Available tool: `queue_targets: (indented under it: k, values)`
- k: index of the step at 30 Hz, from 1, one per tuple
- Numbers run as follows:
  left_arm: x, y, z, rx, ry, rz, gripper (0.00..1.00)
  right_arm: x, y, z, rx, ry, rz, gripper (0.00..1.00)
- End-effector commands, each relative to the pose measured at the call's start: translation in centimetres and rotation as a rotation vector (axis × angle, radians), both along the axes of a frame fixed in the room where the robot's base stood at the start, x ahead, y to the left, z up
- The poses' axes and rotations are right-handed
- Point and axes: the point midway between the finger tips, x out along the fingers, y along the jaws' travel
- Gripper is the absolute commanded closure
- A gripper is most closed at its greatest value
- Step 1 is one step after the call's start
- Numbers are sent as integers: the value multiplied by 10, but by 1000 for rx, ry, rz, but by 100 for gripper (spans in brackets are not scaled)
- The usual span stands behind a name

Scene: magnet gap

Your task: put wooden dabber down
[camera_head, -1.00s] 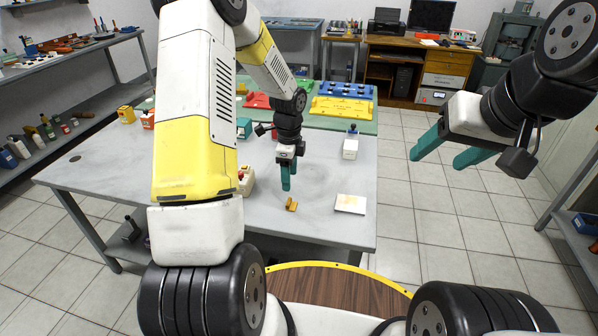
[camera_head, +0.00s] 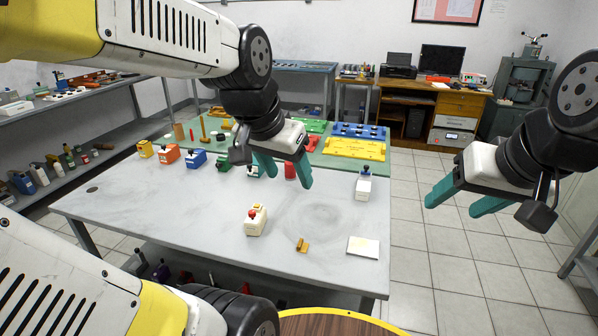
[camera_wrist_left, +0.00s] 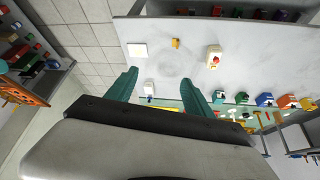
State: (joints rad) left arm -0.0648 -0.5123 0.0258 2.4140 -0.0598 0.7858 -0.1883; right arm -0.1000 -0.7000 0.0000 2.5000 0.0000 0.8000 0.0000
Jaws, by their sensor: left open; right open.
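The wooden dabber (camera_head: 302,245) is a small tan-brown piece on the grey table (camera_head: 180,225), near its front edge. Nothing holds it. It also shows in the left wrist view (camera_wrist_left: 175,43), clear of the fingers; it is too small to tell its exact pose. My left gripper (camera_head: 287,178) is open and empty, raised above the table and behind the dabber in the head view. Its two teal fingers stand apart in the left wrist view (camera_wrist_left: 160,78). My right gripper (camera_head: 453,206) is open and empty, right of the table.
A white square plate (camera_head: 363,247) lies right of the dabber.

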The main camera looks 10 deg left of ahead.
Motion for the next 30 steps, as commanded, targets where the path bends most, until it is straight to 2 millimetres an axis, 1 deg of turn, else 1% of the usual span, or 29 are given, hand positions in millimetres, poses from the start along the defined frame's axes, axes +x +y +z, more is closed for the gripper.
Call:
queue_targets:
  k: [1,3,7,10,30]
  values:
    - [-14,-2,5,-45,-23,50,39,0,0,0,0,0,0,39]
    - [-26,-4,8,-99,-36,108,39,0,0,0,0,0,0,39]
    - [-39,-7,10,-157,-48,167,39,0,0,0,0,0,0,39]
    - [-42,-8,10,-171,-49,181,39,0,0,0,0,0,0,39]
    - [-41,-8,10,-168,-49,179,39,0,0,0,0,0,0,39]
